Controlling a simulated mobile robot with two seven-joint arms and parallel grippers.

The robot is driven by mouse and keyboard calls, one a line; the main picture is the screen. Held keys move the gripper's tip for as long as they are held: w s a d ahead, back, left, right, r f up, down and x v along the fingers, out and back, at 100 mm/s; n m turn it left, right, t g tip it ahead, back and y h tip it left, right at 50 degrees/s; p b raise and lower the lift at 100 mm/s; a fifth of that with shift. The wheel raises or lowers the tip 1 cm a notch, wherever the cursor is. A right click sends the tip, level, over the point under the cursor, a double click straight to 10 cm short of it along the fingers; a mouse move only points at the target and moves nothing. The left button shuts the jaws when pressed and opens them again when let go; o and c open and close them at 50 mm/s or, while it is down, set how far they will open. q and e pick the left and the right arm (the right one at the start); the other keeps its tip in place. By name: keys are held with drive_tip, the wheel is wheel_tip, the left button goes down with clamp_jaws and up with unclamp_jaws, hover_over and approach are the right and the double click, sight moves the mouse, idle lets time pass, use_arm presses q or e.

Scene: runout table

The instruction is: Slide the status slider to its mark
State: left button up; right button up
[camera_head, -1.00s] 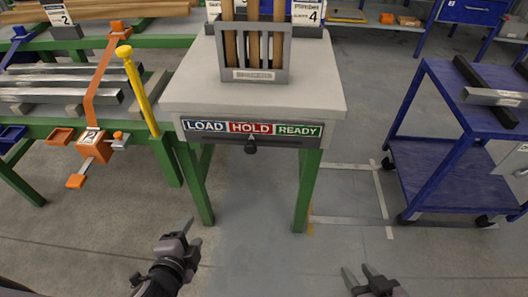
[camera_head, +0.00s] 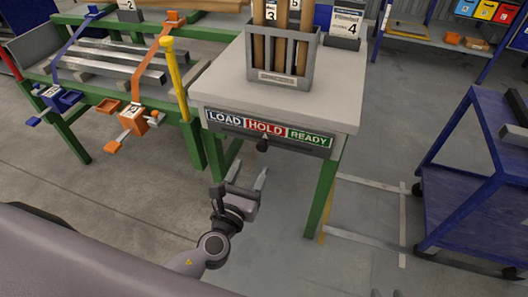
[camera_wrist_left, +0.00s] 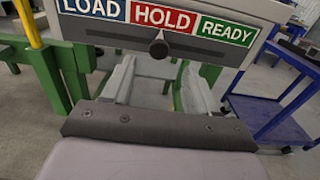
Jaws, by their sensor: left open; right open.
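The status slider's dark round knob (camera_head: 262,145) sits in a dark rail on the front of the grey-topped table (camera_head: 215,84). It stands below the red HOLD field (camera_head: 265,127), between the blue LOAD field (camera_head: 225,117) and the green READY field (camera_head: 309,138). The knob also shows in the left wrist view (camera_wrist_left: 159,49), centred above the fingers. My left gripper (camera_head: 241,172) is open and empty, below and in front of the knob, apart from it.
A grey holder (camera_head: 279,78) with upright wooden bars stands on the tabletop. A yellow post (camera_head: 174,80) and a green rack with metal bars stand at the left. A blue cart (camera_head: 466,200) stands at the right. The floor before the table is clear.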

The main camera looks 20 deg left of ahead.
sight(261, 148)
use_arm(q)
drive_tip(key=shift+w, duration=3.4)
clamp_jaws()
drive_tip(key=d, duration=0.7)
drive_tip(key=d+b, duration=0.1)
drive_tip(key=d, duration=0.3)
drive_tip(key=shift+s+d, duration=0.25)
drive_tip(key=shift+d, duration=0.1)
